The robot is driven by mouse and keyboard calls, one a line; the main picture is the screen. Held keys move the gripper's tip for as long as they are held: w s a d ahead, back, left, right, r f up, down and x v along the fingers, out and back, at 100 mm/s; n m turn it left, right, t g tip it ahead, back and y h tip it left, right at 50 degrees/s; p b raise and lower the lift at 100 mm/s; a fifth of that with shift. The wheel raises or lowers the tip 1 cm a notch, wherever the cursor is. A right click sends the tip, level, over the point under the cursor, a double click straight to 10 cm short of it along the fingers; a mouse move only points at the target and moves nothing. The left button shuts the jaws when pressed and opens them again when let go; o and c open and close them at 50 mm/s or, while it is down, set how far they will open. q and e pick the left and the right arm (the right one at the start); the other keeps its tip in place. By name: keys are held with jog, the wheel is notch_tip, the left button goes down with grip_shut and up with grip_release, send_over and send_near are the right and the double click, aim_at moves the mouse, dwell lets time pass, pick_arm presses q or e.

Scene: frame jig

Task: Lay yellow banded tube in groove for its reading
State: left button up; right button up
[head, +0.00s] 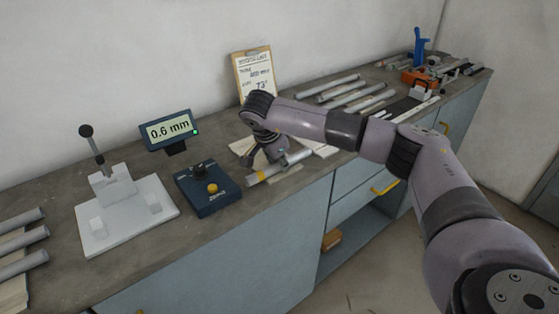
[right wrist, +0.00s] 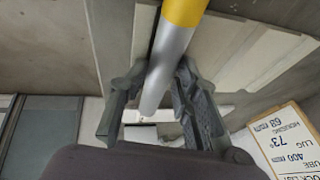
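The grey tube with a yellow band (head: 262,176) is at the middle of the bench, near its front edge. In the right wrist view the tube (right wrist: 168,62) runs between my finger pads, its yellow band (right wrist: 184,11) beyond them. My right gripper (right wrist: 157,82) is closed around the tube's plain grey part; in the head view the wrist partly hides it (head: 277,160). The white gauge fixture (head: 125,214) with upright blocks and a dark-knobbed plunger (head: 88,134) stands at left, its blocks empty. The display (head: 168,130) reads 0.6 mm. My left gripper is not in view.
Several grey tubes lie at the far left (head: 24,240) and toward the back right (head: 340,88). A clipboard (head: 252,72) leans on the wall. An orange and blue tool (head: 419,76) sits farther right.

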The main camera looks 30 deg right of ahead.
jog(key=shift+o, duration=1.4)
jog(key=shift+f, duration=0.2)
jog(key=shift+a, duration=0.1)
jog(key=shift+r, duration=0.1)
jog(key=v, duration=1.2)
jog(key=shift+w, duration=0.1)
